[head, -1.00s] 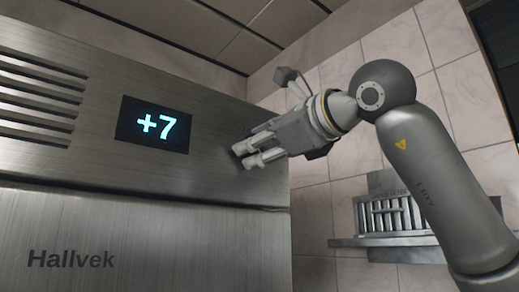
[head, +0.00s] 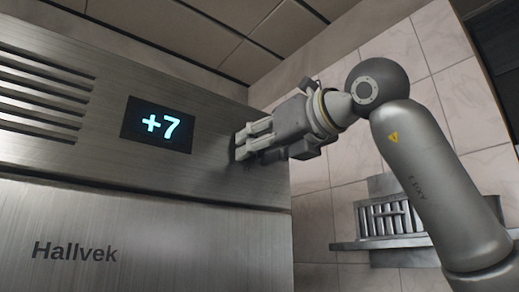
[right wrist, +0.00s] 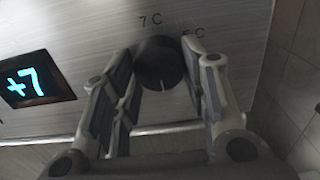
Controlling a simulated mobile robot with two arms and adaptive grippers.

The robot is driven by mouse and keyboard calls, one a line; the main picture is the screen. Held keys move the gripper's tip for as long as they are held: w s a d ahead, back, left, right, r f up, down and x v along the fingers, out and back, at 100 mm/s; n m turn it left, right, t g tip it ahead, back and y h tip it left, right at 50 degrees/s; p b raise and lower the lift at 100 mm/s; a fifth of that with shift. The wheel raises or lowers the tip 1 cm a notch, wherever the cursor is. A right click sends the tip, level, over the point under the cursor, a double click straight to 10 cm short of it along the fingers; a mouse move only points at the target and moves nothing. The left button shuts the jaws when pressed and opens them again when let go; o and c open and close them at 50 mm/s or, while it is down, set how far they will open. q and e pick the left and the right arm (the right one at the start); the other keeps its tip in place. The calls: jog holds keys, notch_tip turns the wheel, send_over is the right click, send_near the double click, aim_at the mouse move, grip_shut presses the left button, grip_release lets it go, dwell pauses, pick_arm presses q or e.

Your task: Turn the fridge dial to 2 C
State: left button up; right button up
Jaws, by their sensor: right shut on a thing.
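The fridge (head: 75,225) has a brushed metal front, and its lit display (head: 157,126) reads +7. The display also shows in the right wrist view (right wrist: 38,80). The dark round dial (right wrist: 158,62) sits on the upper panel right of the display, with a "7 C" mark above it and another mark at its upper right, partly hidden by a finger. My right gripper (head: 243,145) is at the panel and is shut on the dial, one finger on each side in the right wrist view (right wrist: 160,75). In the head view the fingers hide the dial. My left gripper is out of view.
Vent slots (head: 42,95) lie left of the display. A tiled wall (head: 315,215) stands right of the fridge, with a metal rack and shelf (head: 390,222) on it. A panelled ceiling (head: 230,40) is above.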

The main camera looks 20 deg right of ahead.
jog(key=shift+a+f, duration=0.15)
jog(key=shift+f, duration=0.1)
dwell(0.3)
jog(key=o, duration=0.7)
jog(key=shift+o, duration=1.4)
jog(key=shift+r, duration=0.1)
jog(key=shift+s, duration=0.1)
jog(key=v, duration=1.2)
